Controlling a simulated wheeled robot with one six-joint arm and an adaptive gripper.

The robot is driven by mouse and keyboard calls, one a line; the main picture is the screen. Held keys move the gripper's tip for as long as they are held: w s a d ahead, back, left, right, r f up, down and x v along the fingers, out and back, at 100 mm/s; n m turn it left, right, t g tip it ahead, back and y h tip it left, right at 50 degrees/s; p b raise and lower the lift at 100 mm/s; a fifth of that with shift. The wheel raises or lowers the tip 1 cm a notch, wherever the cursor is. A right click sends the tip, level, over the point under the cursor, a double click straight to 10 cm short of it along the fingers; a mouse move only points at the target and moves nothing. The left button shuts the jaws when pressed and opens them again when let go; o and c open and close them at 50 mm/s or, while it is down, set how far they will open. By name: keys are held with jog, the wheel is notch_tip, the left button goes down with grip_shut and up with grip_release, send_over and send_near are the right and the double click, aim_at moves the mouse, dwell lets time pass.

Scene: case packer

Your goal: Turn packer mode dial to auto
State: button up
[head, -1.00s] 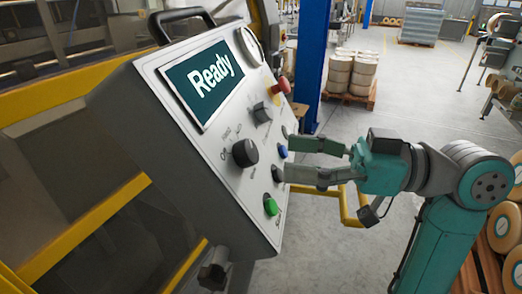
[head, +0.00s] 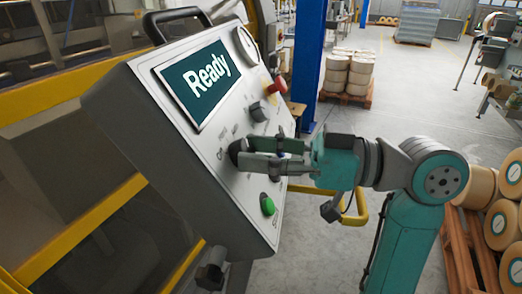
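The tilted control panel (head: 185,150) stands at the left of the head view, its screen (head: 200,82) reading "Ready". A large black round dial (head: 236,152) sits at mid panel, with small labels around it too blurred to read. A smaller grey knob (head: 258,111) sits above it. My gripper (head: 248,153) reaches in from the right with its fingertips at the black dial, covering its right side.
A green button (head: 267,204) is below my gripper and a red knob (head: 277,84) is above it on the panel. A round gauge (head: 247,45) is at the panel's top right. A yellow rail (head: 357,208) stands beyond my wrist.

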jog(key=shift+s+m+t+h, duration=0.15)
jog(key=shift+m+t, duration=0.45)
jog(key=shift+m, duration=0.45)
jog(key=shift+w+m+t+h, duration=0.15)
jog(key=shift+m+t, duration=0.45)
jog(key=shift+m, duration=0.45)
jog(key=shift+s, duration=0.1)
jog(key=o, duration=1.1)
jog(key=shift+o, duration=0.2)
jog(key=v, duration=1.2)
